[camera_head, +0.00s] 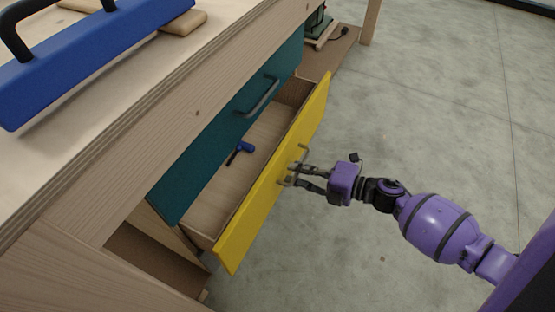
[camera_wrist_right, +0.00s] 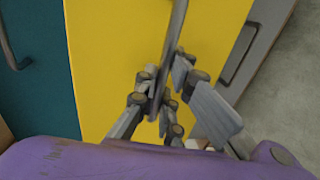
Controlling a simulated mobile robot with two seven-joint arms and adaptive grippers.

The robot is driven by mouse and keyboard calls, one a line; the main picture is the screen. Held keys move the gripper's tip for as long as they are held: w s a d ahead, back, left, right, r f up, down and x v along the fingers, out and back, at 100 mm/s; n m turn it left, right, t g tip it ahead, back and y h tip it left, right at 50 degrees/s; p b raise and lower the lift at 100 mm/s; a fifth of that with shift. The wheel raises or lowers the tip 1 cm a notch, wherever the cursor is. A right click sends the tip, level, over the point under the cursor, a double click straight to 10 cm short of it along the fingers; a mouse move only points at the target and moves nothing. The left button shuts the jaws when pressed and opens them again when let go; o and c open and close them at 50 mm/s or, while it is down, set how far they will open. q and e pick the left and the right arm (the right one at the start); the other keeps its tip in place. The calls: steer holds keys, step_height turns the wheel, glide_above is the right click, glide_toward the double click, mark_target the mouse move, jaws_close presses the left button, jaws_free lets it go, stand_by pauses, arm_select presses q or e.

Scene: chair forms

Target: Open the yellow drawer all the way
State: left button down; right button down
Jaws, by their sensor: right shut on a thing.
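The yellow drawer (camera_head: 268,195) is pulled out from the workbench, and its wooden inside shows in the head view. Its yellow front fills the middle of the right wrist view (camera_wrist_right: 110,60). My right gripper (camera_head: 292,174) is at the drawer's grey handle (camera_head: 303,153), with its fingers shut on it. In the right wrist view the handle (camera_wrist_right: 177,30) runs between the fingers. A small blue tool (camera_head: 245,147) lies inside the drawer. My left gripper does not show.
A teal drawer front (camera_head: 215,140) with a dark handle sits above the open drawer. The wooden workbench top (camera_head: 120,130) carries a blue object with a black handle (camera_head: 90,45). A green item (camera_head: 318,22) stands on a low shelf at the back. The concrete floor (camera_head: 440,110) at the right is clear.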

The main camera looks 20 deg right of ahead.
steer(key=f+v, duration=0.2)
steer(key=v, duration=0.7)
steer(key=f+p+v, duration=0.1)
steer(key=f+v, duration=0.1)
steer(key=v, duration=0.8)
steer(key=shift+s+d, duration=0.25)
steer(key=shift+s, duration=0.1)
steer(key=c, duration=1.8)
jaws_free()
steer(key=shift+c, duration=0.2)
steer(key=v, duration=1.2)
steer(key=shift+f, duration=0.1)
